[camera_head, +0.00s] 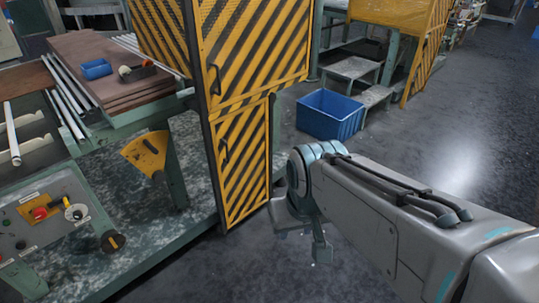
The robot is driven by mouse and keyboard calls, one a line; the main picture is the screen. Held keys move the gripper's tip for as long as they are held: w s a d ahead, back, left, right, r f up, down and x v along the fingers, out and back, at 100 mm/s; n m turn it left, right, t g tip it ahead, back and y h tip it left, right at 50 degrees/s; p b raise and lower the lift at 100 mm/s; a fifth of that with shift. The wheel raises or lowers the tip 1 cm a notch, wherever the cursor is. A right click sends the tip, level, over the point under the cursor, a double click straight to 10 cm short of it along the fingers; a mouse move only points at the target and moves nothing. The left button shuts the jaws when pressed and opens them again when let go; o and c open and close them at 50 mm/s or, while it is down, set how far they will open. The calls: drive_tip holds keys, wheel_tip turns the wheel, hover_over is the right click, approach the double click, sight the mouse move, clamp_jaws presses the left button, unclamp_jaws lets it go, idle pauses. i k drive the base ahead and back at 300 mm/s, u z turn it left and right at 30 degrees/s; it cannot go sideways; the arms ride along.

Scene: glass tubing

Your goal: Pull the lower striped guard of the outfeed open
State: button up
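The lower striped guard (246,162) is a yellow and black panel at the centre of the view. It sits directly below the larger upper striped guard (255,50). My gripper (302,243) is to the right of the lower guard's bottom, pointing down over the floor and apart from the handle. Its fingers are small and partly hidden by my wrist, so their opening is unclear.
A blue crate (330,115) stands on the floor behind my wrist. Grey steps (352,68) stand beyond it. A control panel (44,216) with a red button and a yellow bracket (147,151) are at left. Floor before the lower guard looks clear.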

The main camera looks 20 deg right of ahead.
sight(257, 112)
drive_tip(key=z, duration=0.05)
drive_tip(key=k, duration=1.1)
drive_tip(key=u, duration=0.85)
drive_tip(key=i, duration=1.2)
drive_tip(key=z, duration=0.75)
drive_tip(key=i, duration=0.75)
drive_tip(key=z, duration=0.75)
